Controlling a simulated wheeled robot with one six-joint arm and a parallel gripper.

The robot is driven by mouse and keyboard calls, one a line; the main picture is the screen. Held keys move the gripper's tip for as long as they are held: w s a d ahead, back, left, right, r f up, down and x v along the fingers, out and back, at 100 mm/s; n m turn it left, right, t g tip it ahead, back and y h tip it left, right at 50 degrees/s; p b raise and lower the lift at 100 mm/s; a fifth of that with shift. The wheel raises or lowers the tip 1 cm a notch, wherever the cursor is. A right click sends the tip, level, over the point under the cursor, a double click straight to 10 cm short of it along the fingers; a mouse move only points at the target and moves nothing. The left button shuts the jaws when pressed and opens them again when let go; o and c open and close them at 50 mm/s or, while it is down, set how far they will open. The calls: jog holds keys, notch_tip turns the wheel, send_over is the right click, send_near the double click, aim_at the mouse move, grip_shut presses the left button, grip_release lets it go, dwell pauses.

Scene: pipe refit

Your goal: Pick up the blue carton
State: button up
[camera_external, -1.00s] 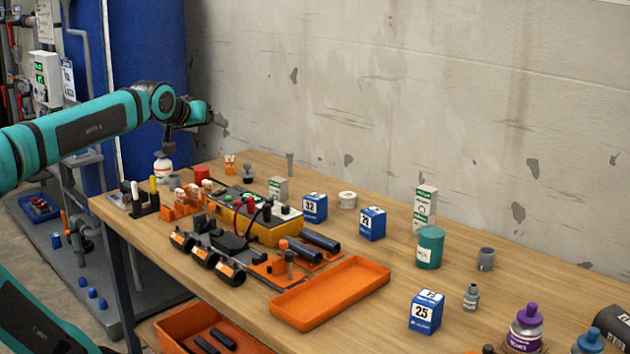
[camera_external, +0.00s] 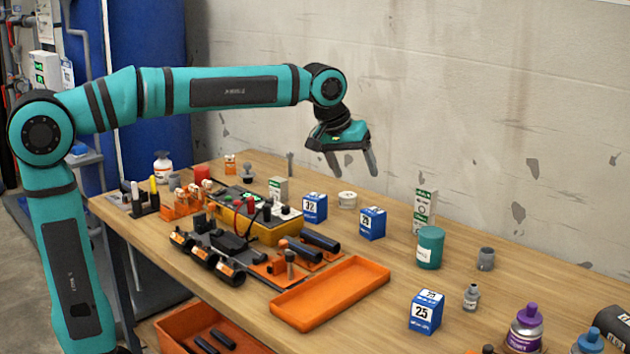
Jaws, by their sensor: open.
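Three blue cartons with white number labels stand upright on the wooden bench. One blue carton (camera_external: 314,207) labelled 32 is at the back, right of the yellow case. A second blue carton (camera_external: 372,223) stands to its right, its number hard to read. A third blue carton (camera_external: 425,312), labelled 25, stands near the front edge, right of the orange tray. My gripper (camera_external: 356,172) is open and empty, pointing down in the air above the back of the bench, above and between the first two cartons, touching nothing.
A white-and-green box (camera_external: 425,207) and a teal can (camera_external: 430,248) stand right of the second carton. A white roll (camera_external: 347,200) sits between the back cartons. The empty orange tray (camera_external: 330,292) lies in front. Purple-capped bottle (camera_external: 525,328) is at front right.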

jog(key=s+d+f+m+g+y, duration=0.15)
jog(key=s+d+f, duration=0.25)
jog(key=s+d, duration=0.7)
jog(key=y, duration=0.3)
send_near(430, 296)
jog(key=shift+m+g+h, duration=0.25)
jog(key=f, duration=0.8)
jog(key=shift+w+a, duration=0.15)
jog(key=shift+a, duration=0.05)
jog(key=shift+s+a+f, duration=0.1)
jog(key=shift+f, duration=1.35)
jog(key=shift+s+a+f, duration=0.1)
jog(key=shift+s+f, duration=0.05)
jog(key=shift+f, duration=1.3)
jog(key=c, duration=1.1)
notch_tip(430, 296, up, 10)
jog(key=shift+r, duration=0.1)
